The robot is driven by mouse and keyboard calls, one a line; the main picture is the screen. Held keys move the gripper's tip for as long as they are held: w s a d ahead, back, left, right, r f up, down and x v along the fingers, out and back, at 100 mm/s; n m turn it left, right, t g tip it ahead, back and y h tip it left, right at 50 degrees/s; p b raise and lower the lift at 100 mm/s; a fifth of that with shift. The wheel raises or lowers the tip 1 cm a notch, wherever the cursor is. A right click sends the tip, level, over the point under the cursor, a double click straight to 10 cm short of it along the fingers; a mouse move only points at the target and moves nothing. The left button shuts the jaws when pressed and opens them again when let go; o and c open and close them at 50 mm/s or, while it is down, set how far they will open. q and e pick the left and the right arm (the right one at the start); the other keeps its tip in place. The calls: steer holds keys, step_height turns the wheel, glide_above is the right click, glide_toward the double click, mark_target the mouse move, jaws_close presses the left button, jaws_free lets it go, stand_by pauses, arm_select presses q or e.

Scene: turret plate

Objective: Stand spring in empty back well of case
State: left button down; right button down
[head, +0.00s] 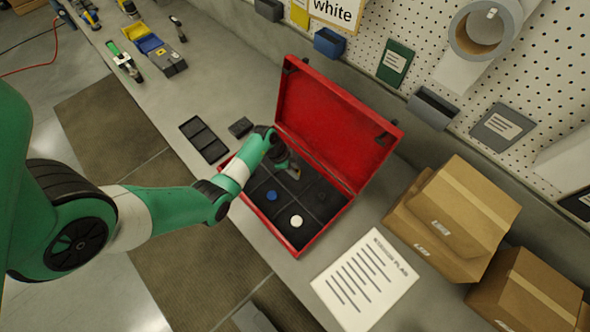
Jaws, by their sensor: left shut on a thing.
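An open red case (326,231) stands on the bench, with its lid (330,125) raised at the back. Its dark inside is divided into several wells. A blue round piece (272,196) and a white round piece (296,221) sit in front wells. My left gripper (293,174) reaches over the back wells, pointing down into the case. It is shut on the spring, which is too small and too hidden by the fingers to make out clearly. Whether the spring touches the well floor cannot be told. My right gripper is not in view.
A dark tray with compartments (204,140) and a small dark block (240,127) lie left of the case. A printed sheet (365,280) lies to its right, near cardboard boxes (455,215). Pegboard (400,40) runs behind. Tools (125,60) lie at the far left.

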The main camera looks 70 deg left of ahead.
arm_select(q)
steer(key=shift+f, duration=0.3)
stand_by(0.5)
steer(key=c, duration=0.6)
jaws_free()
steer(key=p+v, duration=0.4)
steer(key=v, duration=0.7)
steer(key=shift+s+r, duration=0.15)
steer(key=shift+r, duration=0.2)
